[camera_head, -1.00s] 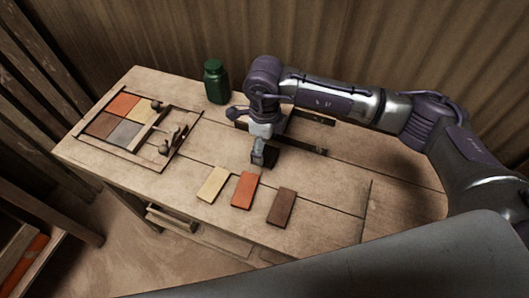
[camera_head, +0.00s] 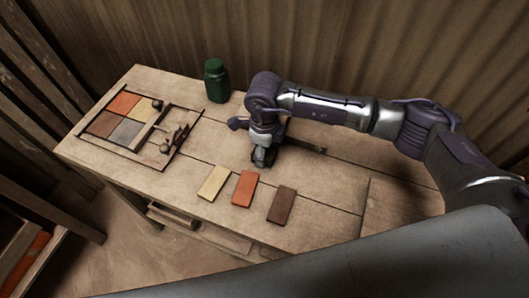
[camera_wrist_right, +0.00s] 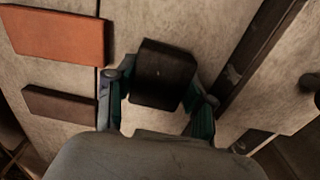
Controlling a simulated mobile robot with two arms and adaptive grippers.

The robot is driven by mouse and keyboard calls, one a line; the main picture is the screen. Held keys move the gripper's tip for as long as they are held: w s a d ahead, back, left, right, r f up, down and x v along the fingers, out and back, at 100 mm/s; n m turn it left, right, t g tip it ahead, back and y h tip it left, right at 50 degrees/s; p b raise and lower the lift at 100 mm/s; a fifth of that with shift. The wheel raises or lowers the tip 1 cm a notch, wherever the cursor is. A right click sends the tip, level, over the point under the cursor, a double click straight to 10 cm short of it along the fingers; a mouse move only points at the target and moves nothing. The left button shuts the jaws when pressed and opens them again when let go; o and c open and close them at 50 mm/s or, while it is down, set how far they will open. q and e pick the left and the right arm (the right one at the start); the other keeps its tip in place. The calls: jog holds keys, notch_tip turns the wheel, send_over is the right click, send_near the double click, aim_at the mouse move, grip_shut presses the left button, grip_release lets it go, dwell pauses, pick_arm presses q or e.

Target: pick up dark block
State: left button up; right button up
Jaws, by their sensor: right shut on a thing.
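The dark block (camera_wrist_right: 164,76) is a small, near-black piece between the two fingers of my right gripper (camera_wrist_right: 158,100) in the right wrist view. The fingers are shut on its sides. In the head view my right gripper (camera_head: 264,158) points down over the middle of the workbench, behind the row of loose tiles, and largely hides the block. I cannot tell whether the block touches the bench. My left gripper is out of view.
Yellow (camera_head: 213,182), orange (camera_head: 245,188) and dark brown (camera_head: 281,205) tiles lie near the bench's front edge. A wooden frame (camera_head: 142,160) with coloured tiles and knobbed parts is at left. A green bottle (camera_head: 216,82) stands at the back. A dark strip (camera_head: 306,145) lies beside the gripper.

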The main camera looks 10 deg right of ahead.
jog(key=shift+r, duration=0.1)
jog(key=shift+r, duration=0.45)
notch_tip(320, 180, up, 3)
jog(key=shift+w+f+b, duration=0.1)
jog(key=shift+b, duration=0.5)
jog(key=s+d+r+b, duration=0.1)
jog(key=s+d+r, duration=0.1)
jog(key=s, duration=0.3)
jog(key=s+d+r+b, duration=0.1)
jog(key=s+d+r, duration=0.2)
jog(key=s+r, duration=0.2)
jog(key=shift+s, duration=0.4)
jog(key=shift+r, duration=0.1)
jog(key=o, duration=0.5)
jog(key=c, duration=0.3)
